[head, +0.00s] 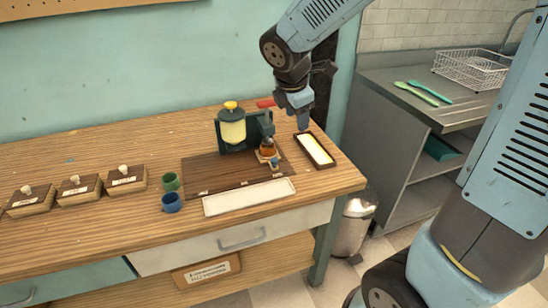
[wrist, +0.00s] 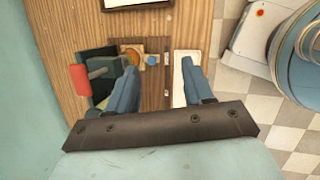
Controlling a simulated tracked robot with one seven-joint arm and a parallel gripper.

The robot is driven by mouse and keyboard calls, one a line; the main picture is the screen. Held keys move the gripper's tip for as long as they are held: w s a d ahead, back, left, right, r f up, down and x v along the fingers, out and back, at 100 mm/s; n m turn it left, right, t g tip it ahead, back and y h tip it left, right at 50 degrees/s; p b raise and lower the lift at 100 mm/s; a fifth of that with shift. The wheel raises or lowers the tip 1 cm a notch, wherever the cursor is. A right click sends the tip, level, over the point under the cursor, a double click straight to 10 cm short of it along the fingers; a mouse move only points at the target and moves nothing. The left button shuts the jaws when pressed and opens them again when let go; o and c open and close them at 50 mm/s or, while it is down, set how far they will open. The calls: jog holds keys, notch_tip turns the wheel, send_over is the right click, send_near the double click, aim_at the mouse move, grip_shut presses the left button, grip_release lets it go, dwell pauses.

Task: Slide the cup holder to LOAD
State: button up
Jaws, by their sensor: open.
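The cup holder (head: 262,158) is a small tan plate carrying an amber cup (head: 268,150), with a blue knob (head: 274,163) at its front. It sits at the right end of the brown board, beside the dark green press (head: 228,147). The wrist view also shows the holder (wrist: 122,46), the amber cup (wrist: 131,56) and the blue knob (wrist: 152,61). My gripper (head: 303,122) is open and empty, above and to the right of the holder in the head view. In the wrist view, its spread fingers (wrist: 160,72) appear either side of the knob, apart from it. Small labels on the board are unreadable.
A red lever (head: 265,103) sticks out from the press near my gripper. A dark tray with a cream filling (head: 315,149) lies to the right. A white tray (head: 248,197) lies along the front. Green (head: 170,181) and blue (head: 172,202) cups stand left of the board.

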jog(key=w+a+f+n, duration=0.3)
jog(key=a+f+n, duration=0.3)
jog(key=a+n, duration=0.1)
send_near(274, 159)
jog(key=shift+n, duration=0.3)
jog(key=x, duration=0.8)
jog(key=shift+f, duration=0.2)
grip_shut()
